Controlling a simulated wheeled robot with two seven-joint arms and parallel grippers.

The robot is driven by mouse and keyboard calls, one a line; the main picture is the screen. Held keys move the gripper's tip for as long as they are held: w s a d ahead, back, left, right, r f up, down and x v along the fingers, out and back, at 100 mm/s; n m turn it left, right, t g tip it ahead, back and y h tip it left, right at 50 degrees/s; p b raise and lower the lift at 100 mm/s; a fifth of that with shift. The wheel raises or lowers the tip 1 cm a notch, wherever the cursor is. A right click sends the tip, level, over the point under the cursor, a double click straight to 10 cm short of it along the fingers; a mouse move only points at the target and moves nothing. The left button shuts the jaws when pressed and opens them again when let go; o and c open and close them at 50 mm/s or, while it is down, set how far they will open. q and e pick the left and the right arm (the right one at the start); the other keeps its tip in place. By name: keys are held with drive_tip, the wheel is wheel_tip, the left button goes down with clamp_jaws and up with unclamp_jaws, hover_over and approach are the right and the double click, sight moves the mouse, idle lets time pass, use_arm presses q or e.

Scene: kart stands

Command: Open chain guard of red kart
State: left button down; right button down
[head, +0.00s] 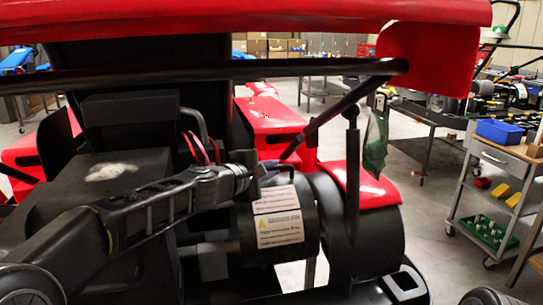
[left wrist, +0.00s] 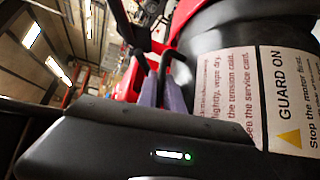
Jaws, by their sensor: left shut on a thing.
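The red kart fills the near part of the head view, with red bodywork (head: 270,120). Its chain guard (head: 310,235) appears to be the dark rounded cover with a white warning label (head: 278,216). In the left wrist view the label (left wrist: 285,100) reads "GUARD ON" beside a yellow triangle. My left gripper (head: 268,172) reaches in from the left to the top of this cover. Its fingers (left wrist: 163,92) are shut on a thin black bent handle (left wrist: 166,64) beside the labelled cover. The fingertips' exact contact is partly hidden. My right gripper is not in view.
A black bar (head: 230,70) and red wing (head: 250,18) cross above the arm. A green cloth (head: 375,145) hangs at the kart's right. A grey trolley (head: 495,165) with a blue bin (head: 499,131) stands farther right. Open floor (head: 425,215) lies between.

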use_arm(q)
drive_tip(key=shift+n+g, duration=0.5)
drive_tip(key=shift+g, duration=0.2)
drive_tip(key=w+r+p, duration=0.1)
drive_tip(key=p, duration=0.4)
drive_tip(key=w+a+r+p, duration=0.1)
drive_tip(key=w+r+p, duration=0.1)
drive_tip(key=p, duration=0.2)
drive_tip(key=shift+w+a+r+p, duration=0.1)
drive_tip(key=shift+w+r+p, duration=0.15)
drive_tip(key=shift+r+p, duration=0.1)
drive_tip(key=shift+n+g, duration=0.6)
drive_tip(key=shift+g, duration=0.2)
drive_tip(key=w+p, duration=0.2)
drive_tip(key=w+a+p, duration=0.1)
drive_tip(key=w, duration=0.1)
drive_tip(key=shift+w+a+r+p, duration=0.1)
drive_tip(key=shift+a+r+p, duration=0.05)
drive_tip(key=shift+p, duration=0.2)
drive_tip(key=shift+w+a+r+n+g+p, duration=0.15)
drive_tip(key=shift+w+a+g+p, duration=0.1)
drive_tip(key=shift+w, duration=0.35)
drive_tip(key=shift+w+a+n+g+p, duration=0.15)
drive_tip(key=shift+w+g+p, duration=0.1)
drive_tip(key=shift+w, duration=0.3)
drive_tip(key=c, duration=1.8)
unclamp_jaws()
drive_tip(key=shift+s, duration=0.1)
